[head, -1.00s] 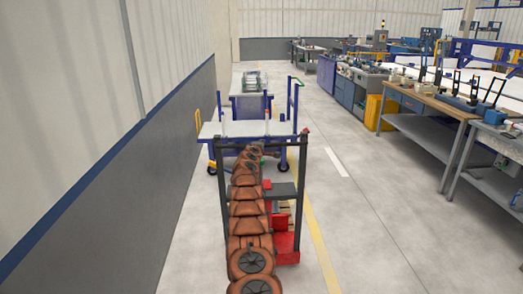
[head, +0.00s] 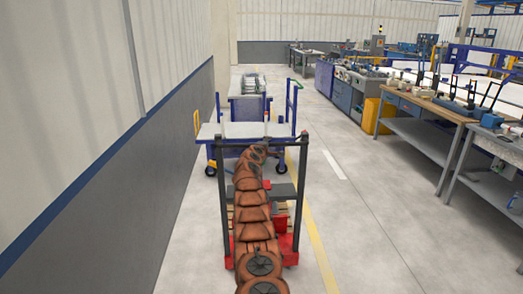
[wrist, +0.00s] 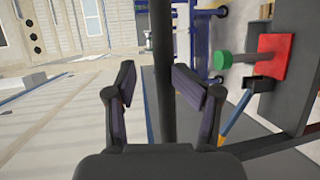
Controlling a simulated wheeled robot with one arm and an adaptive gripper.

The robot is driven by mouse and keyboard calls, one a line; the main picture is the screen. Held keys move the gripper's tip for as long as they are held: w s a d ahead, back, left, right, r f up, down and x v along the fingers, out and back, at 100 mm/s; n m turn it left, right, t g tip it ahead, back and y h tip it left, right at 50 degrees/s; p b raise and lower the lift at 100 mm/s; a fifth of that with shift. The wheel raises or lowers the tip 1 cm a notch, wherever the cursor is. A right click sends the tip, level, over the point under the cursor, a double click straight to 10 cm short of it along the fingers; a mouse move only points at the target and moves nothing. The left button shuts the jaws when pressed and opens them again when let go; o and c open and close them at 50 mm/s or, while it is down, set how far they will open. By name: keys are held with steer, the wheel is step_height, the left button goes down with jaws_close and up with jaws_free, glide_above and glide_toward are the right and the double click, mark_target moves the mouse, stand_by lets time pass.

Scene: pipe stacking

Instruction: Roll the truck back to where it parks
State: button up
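The truck is a red and black cart with two dark upright posts (head: 303,200), a dark top crossbar and a red base (head: 290,243). It stands straight in front of me, partly hidden by my orange-brown arm. My gripper (wrist: 155,80) is at the crossbar, which runs up the middle of the wrist view as a dark bar (wrist: 163,50). The two fingers are spread, one on each side of the bar, with gaps visible. In the wrist view, the truck's red part (wrist: 272,60) and a green round piece (wrist: 222,60) are at right.
A blue trolley with a pale top (head: 245,130) stands just beyond the truck. A grey wall (head: 150,190) runs close along the left. Workbenches (head: 425,103) line the right. Clear floor (head: 370,235) lies between the truck and the benches, with a yellow line (head: 320,245) beside the truck.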

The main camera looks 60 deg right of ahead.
steer(key=shift+w+a+r+b, duration=0.15)
steer(key=shift+w+a+b, duration=0.2)
steer(key=shift+b, duration=0.35)
steer(key=shift+s+a+b, duration=0.4)
steer(key=shift+a+b, duration=0.1)
steer(key=shift+b, duration=1.85)
steer(key=shift+b+v, duration=0.9)
steer(key=shift+b, duration=1.65)
steer(key=shift+a+r+b, duration=0.1)
steer(key=shift+a+b, duration=0.45)
steer(key=shift+b, duration=0.85)
steer(key=shift+s+a+b, duration=0.25)
steer(key=shift+a+b, duration=0.3)
steer(key=shift+b, duration=0.85)
steer(key=shift+a+r+b, duration=0.1)
steer(key=shift+a+b, duration=0.1)
steer(key=shift+b, duration=0.25)
steer(key=b+v, duration=0.3)
steer(key=b, duration=0.2)
steer(key=shift+r, duration=0.1)
